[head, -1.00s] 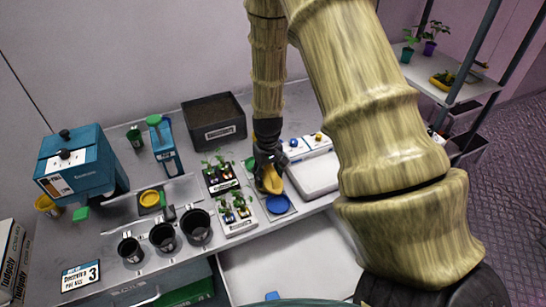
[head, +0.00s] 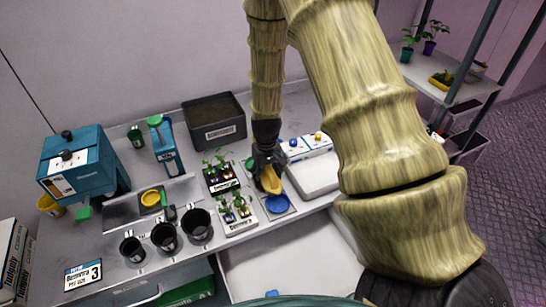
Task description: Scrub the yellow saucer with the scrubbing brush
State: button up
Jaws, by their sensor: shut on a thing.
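A small round yellow saucer (head: 150,197) lies on a dark square pad on the grey tray at the left of the bench. My gripper (head: 266,172) is at the right part of the bench, well apart from that saucer. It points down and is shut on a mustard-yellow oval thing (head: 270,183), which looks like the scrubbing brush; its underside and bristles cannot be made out. The held thing is tilted, just behind a blue saucer (head: 277,204) on a grey pad. I cannot tell whether it touches the pad.
Several black pots (head: 165,238) stand along the front edge. Seedling trays (head: 238,220) stand left of my gripper. A white scale-like tray (head: 314,174) is at the right.

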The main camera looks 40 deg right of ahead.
jog(key=shift+d, duration=0.4)
jog(key=shift+d+r+p, duration=0.15)
jog(key=shift+r+p, duration=0.2)
jog(key=shift+r, duration=0.05)
jog(key=shift+s+r+p, duration=0.1)
jog(key=shift+r+p, duration=2.3)
jog(key=shift+r, duration=1.25)
